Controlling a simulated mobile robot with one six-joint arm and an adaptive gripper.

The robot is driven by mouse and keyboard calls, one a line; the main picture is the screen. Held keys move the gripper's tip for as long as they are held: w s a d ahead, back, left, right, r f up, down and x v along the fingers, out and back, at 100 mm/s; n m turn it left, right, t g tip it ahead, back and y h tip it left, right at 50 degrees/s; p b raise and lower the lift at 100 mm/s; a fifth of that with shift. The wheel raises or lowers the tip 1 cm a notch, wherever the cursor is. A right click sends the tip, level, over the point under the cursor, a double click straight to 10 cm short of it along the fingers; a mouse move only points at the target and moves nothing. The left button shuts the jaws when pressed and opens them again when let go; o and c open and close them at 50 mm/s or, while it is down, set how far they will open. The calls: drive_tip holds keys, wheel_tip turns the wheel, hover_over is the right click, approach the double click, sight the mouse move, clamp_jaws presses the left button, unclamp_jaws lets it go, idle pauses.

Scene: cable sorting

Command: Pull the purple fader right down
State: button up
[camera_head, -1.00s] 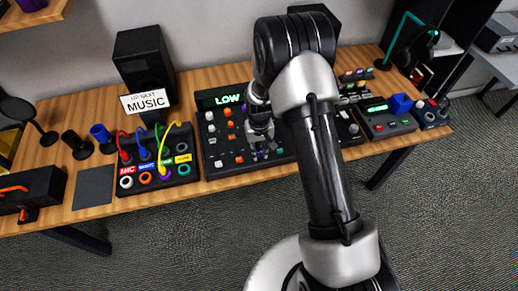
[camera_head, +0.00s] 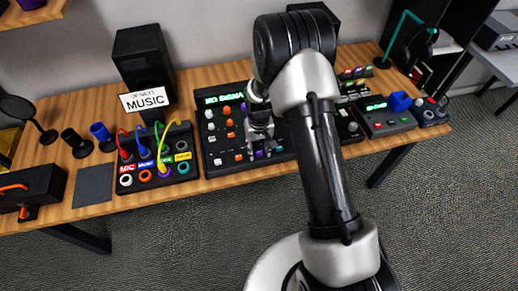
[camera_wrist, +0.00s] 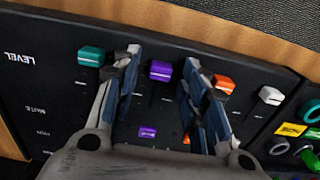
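The purple fader (camera_wrist: 160,70) stands on the black mixing board (camera_wrist: 60,100) in the wrist view, near the board's front edge at the top of the picture. It sits in line with a teal fader (camera_wrist: 91,56), an orange fader (camera_wrist: 224,83) and a white fader (camera_wrist: 270,95). My gripper (camera_wrist: 161,60) is open, one finger on each side of the purple fader with visible gaps. In the head view, my gripper (camera_head: 261,148) is low over the front of the board, and the purple fader (camera_head: 259,154) shows beside the fingers.
A purple button (camera_wrist: 147,131) lies between my fingers, farther back on the board. A patch box (camera_head: 190,171) with red, blue and yellow cables stands left of the board. My arm hides the board's right part.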

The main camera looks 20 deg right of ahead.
wheel_tip(320, 180, up, 12)
idle(0.4)
drive_tip(key=shift+f, duration=0.1)
drive_tip(key=s+r+t, duration=0.1)
drive_tip(key=s+r, duration=0.4)
drive_tip(key=r, duration=0.4)
drive_tip(key=s+r+t, duration=0.1)
drive_tip(key=s+r, duration=0.5)
drive_tip(key=r, duration=0.4)
drive_tip(key=s+r+t, duration=0.1)
drive_tip(key=s+r, duration=0.1)
drive_tip(key=s, duration=0.6)
drive_tip(key=s+r+t, duration=0.1)
drive_tip(key=s+r, duration=0.1)
drive_tip(key=s, duration=0.6)
drive_tip(key=shift+s+r+t, duration=0.3)
drive_tip(key=shift+s, duration=0.1)
